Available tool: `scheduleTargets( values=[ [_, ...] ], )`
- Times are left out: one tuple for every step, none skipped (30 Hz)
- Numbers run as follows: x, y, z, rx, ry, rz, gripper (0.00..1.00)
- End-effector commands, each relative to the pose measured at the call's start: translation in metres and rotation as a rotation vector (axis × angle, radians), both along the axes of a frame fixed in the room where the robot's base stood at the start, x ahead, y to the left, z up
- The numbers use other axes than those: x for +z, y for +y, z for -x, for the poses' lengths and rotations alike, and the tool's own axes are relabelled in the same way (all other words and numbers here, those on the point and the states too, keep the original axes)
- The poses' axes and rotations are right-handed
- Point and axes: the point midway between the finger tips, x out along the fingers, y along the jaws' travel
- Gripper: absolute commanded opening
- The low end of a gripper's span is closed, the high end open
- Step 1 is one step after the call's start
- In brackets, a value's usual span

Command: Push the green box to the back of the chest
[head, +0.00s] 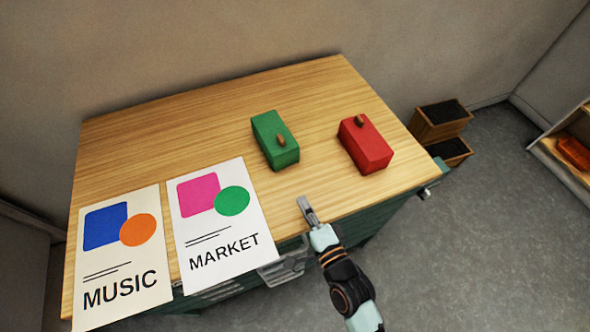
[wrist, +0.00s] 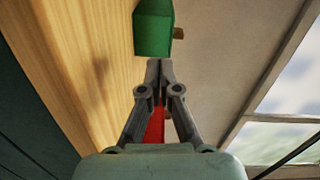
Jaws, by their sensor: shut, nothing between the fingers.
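The green box (head: 270,133) with a small brown knob sits on the wooden top of the chest (head: 215,115), right of the middle and clear of the back edge. It also shows at the top of the wrist view (wrist: 153,30), just beyond the fingertips. My gripper (head: 304,203) is shut and empty near the chest's front edge, in front of the green box and slightly to its right. In the head view a gap shows between them. In the wrist view the shut fingertips (wrist: 160,66) point toward the box.
A red box (head: 366,148) with a knob sits right of the green box; some red shows between my finger links. Two posters, MUSIC (head: 122,250) and MARKET (head: 220,218), lie at the front left. Bare wood lies behind the green box, up to the wall.

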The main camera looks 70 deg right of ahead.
Motion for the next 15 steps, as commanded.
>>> scheduleTargets(
  values=[
    [-0.012,-0.007,0.017,-0.049,-0.044,-0.028,0.00],
    [-0.013,-0.009,0.022,-0.067,-0.067,-0.037,0.00],
    [-0.014,-0.011,0.027,-0.081,-0.087,-0.045,0.00],
    [-0.014,-0.011,0.029,-0.086,-0.095,-0.047,0.00],
    [-0.013,-0.011,0.029,-0.088,-0.098,-0.048,0.00],
    [-0.012,-0.012,0.029,-0.087,-0.098,-0.047,0.00],
    [-0.012,-0.012,0.028,-0.086,-0.098,-0.047,0.00],
    [-0.011,-0.013,0.027,-0.085,-0.097,-0.047,0.00],
    [-0.011,-0.016,0.024,-0.085,-0.097,-0.045,0.00],
    [-0.010,-0.019,0.022,-0.085,-0.097,-0.045,0.00],
    [-0.010,-0.022,0.020,-0.084,-0.097,-0.045,0.00],
    [-0.009,-0.027,0.015,-0.084,-0.097,-0.043,0.00],
    [-0.009,-0.031,0.012,-0.084,-0.097,-0.043,0.00],
    [-0.009,-0.036,0.007,-0.084,-0.097,-0.042,0.00],
    [-0.010,-0.043,0.002,-0.083,-0.096,-0.043,0.00]
  ],
)
